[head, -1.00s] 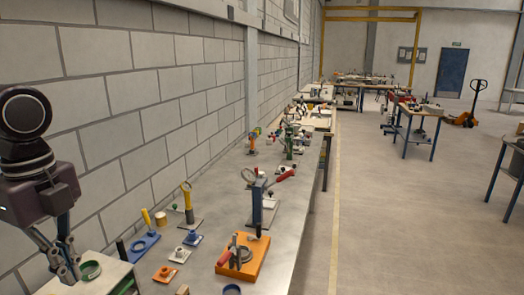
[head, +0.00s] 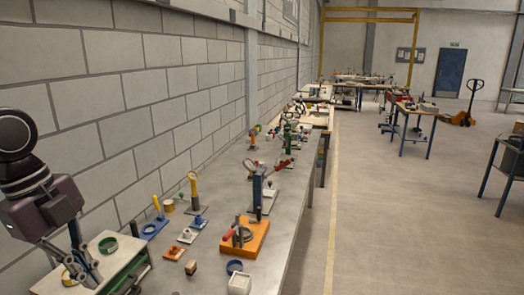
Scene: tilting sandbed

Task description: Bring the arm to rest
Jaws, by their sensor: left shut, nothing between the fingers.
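My left gripper (head: 86,277) shows at the lower left, pointing down. Its fingers are shut and hold nothing. It hangs over or in front of a pale-topped box (head: 112,258) with a green ring (head: 108,245) and a yellow ring (head: 69,277) on it. I cannot tell whether the fingertips touch the box top. My right gripper is outside the view.
A long grey bench (head: 215,220) runs along the block wall. Open floor (head: 400,220) lies to the right.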

